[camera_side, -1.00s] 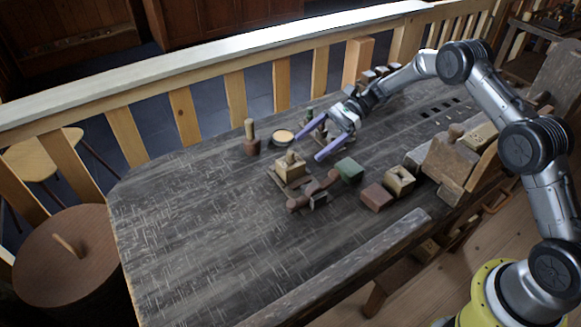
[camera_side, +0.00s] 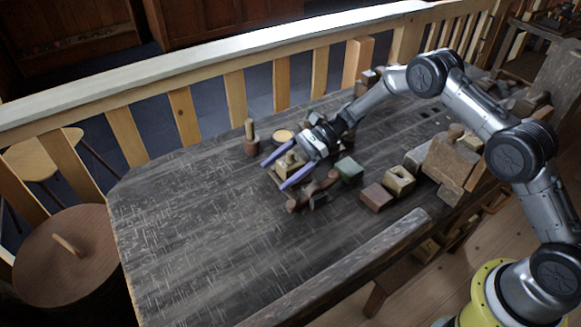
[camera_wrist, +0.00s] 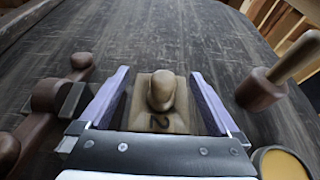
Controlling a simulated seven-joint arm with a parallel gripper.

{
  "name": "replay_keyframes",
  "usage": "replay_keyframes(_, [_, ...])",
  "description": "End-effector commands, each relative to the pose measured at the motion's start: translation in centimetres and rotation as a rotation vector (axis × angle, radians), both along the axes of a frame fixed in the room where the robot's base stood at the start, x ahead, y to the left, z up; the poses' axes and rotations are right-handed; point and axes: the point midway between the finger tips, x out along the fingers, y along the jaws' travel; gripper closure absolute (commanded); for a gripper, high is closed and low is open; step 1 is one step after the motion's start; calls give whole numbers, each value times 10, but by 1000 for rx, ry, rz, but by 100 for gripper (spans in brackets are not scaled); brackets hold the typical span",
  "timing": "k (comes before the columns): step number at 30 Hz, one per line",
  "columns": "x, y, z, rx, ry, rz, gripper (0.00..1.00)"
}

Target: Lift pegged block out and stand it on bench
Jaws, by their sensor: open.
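The pegged block (camera_side: 289,163) is a light wooden block with a rounded peg on top. It sits on the bench (camera_side: 190,230), on or in a low base that is mostly hidden by my gripper. In the wrist view the pegged block (camera_wrist: 160,105) shows a dark mark like a 2 and its peg stands up between the fingers. My gripper (camera_side: 274,173) is open, with one purple finger on each side of the block. In the wrist view the gripper (camera_wrist: 160,85) shows gaps between both fingers and the block; I see no contact.
A dark turned spool piece (camera_side: 315,190) lies close beside the near finger. A mallet-like piece with an upright handle (camera_side: 250,140) and a round yellow-topped tin (camera_side: 283,136) stand behind. Green (camera_side: 349,168), brown (camera_side: 376,197) and holed tan (camera_side: 399,180) blocks lie right. The bench's left is clear.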

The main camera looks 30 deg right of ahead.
Motion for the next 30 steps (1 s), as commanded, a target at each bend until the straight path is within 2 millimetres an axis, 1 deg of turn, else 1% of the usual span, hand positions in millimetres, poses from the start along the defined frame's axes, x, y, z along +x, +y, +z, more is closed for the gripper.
replay_keyframes(4, [0, 0, 0, 0, 0, 0, 3])
replay_keyframes(5, [0, 0, 0, 0, 0, 0, 6])
replay_keyframes(6, [0, 0, 0, 0, 0, 0, 13])
replay_keyframes(8, [0, 0, 0, 0, 0, 0, 24])
replay_keyframes(9, [0, 0, 0, 0, 0, 0, 31])
replay_keyframes(11, [0, 0, 0, 0, 0, 0, 42])
replay_keyframes(12, [0, 0, 0, 0, 0, 0, 49])
replay_keyframes(14, [0, -1, 0, 0, 0, 0, 60])
replay_keyframes(15, [0, -1, 0, 0, 0, 0, 67])
replay_keyframes(19, [0, -1, 0, 0, 0, 0, 91])
replay_keyframes(20, [0, -1, 0, 0, -1, 0, 93])
replay_keyframes(26, [0, -1, 0, 0, -1, 0, 93])
replay_keyframes(30, [0, -1, 4, 0, -1, 0, 93])
